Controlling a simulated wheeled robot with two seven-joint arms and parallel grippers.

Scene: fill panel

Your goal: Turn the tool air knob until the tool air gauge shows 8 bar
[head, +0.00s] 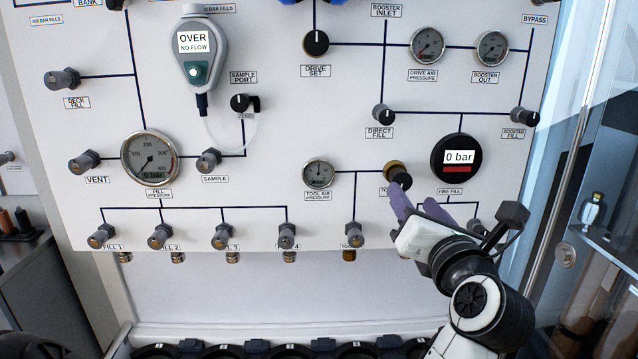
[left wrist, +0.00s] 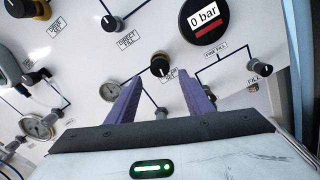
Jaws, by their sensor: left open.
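The tool air knob (head: 398,175) is black with a brass collar, on the white panel right of the tool air gauge (head: 318,172). The gauge's needle is too small to read. My left gripper (head: 420,205) has purple fingers, open and empty, just below the knob. One finger overlaps the knob's lower edge and hides part of its label. In the left wrist view the knob (left wrist: 160,67) lies ahead, between and beyond the fingertips (left wrist: 158,80). Contact cannot be told. My right gripper is not in view.
The fine fill display (head: 459,157) reads 0 bar, close right of the knob. The direct fill knob (head: 383,113) is above. Several grey fill valves (head: 222,235) line the panel's bottom. A glass door (head: 575,130) stands at the right.

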